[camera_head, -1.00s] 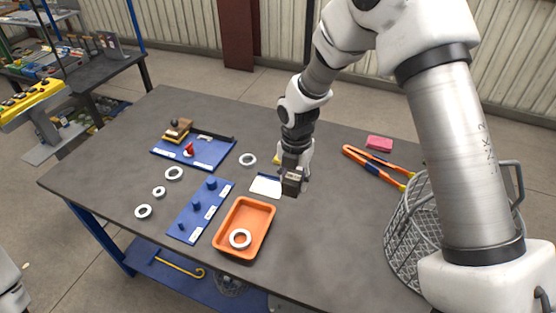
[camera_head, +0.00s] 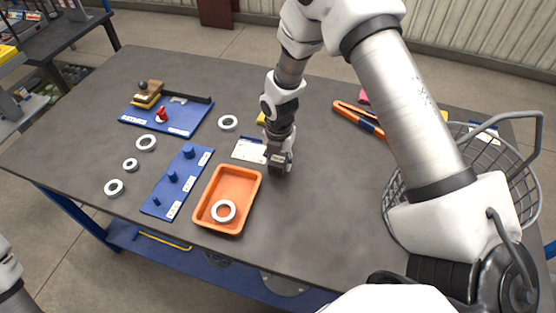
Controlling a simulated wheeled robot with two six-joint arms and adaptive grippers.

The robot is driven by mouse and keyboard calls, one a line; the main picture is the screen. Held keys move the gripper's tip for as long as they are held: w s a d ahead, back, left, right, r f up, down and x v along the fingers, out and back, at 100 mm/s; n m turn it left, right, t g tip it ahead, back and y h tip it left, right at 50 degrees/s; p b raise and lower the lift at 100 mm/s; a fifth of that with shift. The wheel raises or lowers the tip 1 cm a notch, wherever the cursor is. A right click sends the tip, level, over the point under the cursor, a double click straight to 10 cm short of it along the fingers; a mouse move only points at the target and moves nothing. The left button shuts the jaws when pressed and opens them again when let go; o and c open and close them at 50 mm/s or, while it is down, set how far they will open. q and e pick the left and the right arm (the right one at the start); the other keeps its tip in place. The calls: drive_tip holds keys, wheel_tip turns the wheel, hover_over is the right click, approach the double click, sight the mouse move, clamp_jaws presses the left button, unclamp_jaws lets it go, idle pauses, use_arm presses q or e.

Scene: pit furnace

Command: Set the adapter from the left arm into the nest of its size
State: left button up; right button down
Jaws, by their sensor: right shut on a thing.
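My right gripper (camera_head: 279,165) is above the table just right of a white labelled card (camera_head: 249,149). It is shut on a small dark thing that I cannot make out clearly. No adapter can be told for certain. A blue board (camera_head: 165,195) with several dark blue round posts of different sizes and white labels lies left of the orange tray (camera_head: 200,217). I cannot tell whether these posts are the nests. At the left edge a white part of my left arm shows; its gripper is out of view.
White rings lie on the table, one of them (camera_head: 146,143) left of the blue board; another ring (camera_head: 223,211) is in the tray. A blue plate (camera_head: 187,129) holds a brown block and a red piece.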

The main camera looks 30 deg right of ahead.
drive_tip(key=shift+f, duration=0.8)
drive_tip(key=c, duration=0.6)
unclamp_jaws()
